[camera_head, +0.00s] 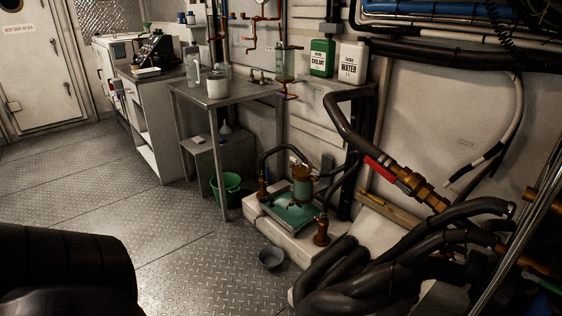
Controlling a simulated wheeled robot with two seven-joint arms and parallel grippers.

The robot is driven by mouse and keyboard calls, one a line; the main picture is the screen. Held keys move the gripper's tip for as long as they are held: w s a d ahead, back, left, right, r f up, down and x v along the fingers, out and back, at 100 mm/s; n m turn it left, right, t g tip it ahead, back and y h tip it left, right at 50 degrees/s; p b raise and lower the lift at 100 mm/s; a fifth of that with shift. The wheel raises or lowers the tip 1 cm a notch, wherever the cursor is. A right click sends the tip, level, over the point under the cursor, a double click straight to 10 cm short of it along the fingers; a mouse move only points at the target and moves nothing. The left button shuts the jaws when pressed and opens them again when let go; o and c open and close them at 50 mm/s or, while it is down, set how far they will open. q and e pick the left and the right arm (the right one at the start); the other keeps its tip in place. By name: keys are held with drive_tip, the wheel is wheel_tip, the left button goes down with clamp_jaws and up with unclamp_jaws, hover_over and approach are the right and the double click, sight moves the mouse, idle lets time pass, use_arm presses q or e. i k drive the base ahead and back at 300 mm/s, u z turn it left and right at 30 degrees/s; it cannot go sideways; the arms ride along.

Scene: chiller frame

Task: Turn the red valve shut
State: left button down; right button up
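The red valve shows as a red lever handle (379,168) on a brass valve body (411,182), right of the middle. The brass body is fitted in a thick black insulated pipe (352,130) that slopes down to the right in front of the wall. The red lever lies roughly in line with this sloping pipe, reaching up and left from the brass body. Neither gripper is in view, and nothing touches the lever.
Thick black hoses (420,245) crowd the lower right below the valve. A metal table (222,96) stands left. The chequered floor (165,240) is mostly clear.

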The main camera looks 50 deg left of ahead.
sight(391, 178)
drive_tip(key=u, duration=0.4)
drive_tip(key=k, duration=0.95)
drive_tip(key=u, duration=0.45)
drive_tip(key=i, duration=0.9)
drive_tip(key=z, duration=0.1)
